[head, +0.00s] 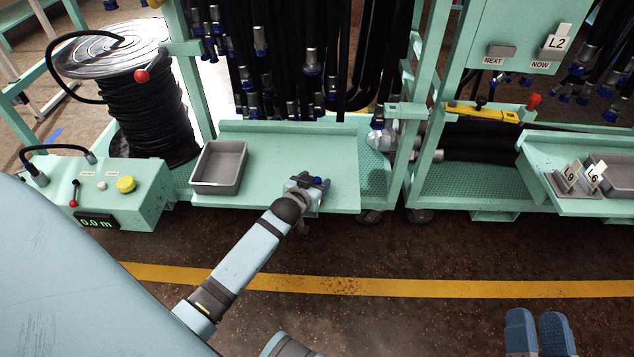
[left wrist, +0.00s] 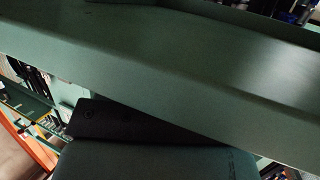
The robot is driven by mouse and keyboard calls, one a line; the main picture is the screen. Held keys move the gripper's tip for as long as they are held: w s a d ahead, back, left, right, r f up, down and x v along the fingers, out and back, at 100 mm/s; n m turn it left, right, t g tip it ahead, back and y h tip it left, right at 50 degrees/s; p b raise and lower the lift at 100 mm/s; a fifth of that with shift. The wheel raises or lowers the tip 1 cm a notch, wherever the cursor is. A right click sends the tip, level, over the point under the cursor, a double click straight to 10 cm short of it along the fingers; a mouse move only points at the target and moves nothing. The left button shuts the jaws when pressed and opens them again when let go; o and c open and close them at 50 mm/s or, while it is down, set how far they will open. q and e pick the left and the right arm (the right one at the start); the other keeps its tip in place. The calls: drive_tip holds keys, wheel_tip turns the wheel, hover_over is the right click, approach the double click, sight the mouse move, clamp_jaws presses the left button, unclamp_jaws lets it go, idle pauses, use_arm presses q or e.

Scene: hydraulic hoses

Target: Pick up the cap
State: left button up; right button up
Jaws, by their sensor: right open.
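A small blue thing (head: 318,180), which may be the cap, shows at my left gripper over the front of the green shelf (head: 270,150). It is too small and too covered to tell if it is between the fingers or behind them. My left gripper (head: 312,184) reaches in from below at the shelf's front right part. The left wrist view shows a dark part of my gripper (left wrist: 150,145) close under the shelf's green edge (left wrist: 160,70), and no cap. My right gripper (head: 538,328) is open and empty over the floor at the lower right.
A grey bin (head: 219,167) stands on the shelf's left part. Several hoses with blue-ended fittings hang behind it. A hose reel (head: 150,110) stands at the left above a control box (head: 125,190). Another shelf at the right holds tags L9 and L6 (head: 580,178). The front floor is clear.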

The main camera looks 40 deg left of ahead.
use_arm(q)
drive_tip(key=c, duration=0.9)
drive_tip(key=shift+o, duration=0.2)
drive_tip(key=shift+r+p, duration=0.3)
drive_tip(key=shift+r, duration=0.35)
wheel_tip(320, 180, up, 3)
drive_tip(key=shift+f+p, duration=0.15)
drive_tip(key=shift+p, duration=0.45)
wheel_tip(320, 180, up, 2)
drive_tip(key=shift+r+p, duration=0.2)
drive_tip(key=shift+p, duration=0.25)
wheel_tip(320, 180, up, 14)
drive_tip(key=p, duration=0.4)
drive_tip(key=shift+f, duration=0.15)
use_arm(e)
drive_tip(key=s+d+f+g+h, duration=0.1)
drive_tip(key=d+f+g+h, duration=0.1)
drive_tip(key=f, duration=0.4)
drive_tip(key=s+d+f+g+h, duration=0.1)
drive_tip(key=d+f+g+h, duration=0.1)
drive_tip(key=f, duration=0.3)
drive_tip(key=shift+d+f+g+h, duration=0.4)
drive_tip(key=shift+d+g, duration=0.1)
drive_tip(key=shift+g, duration=0.4)
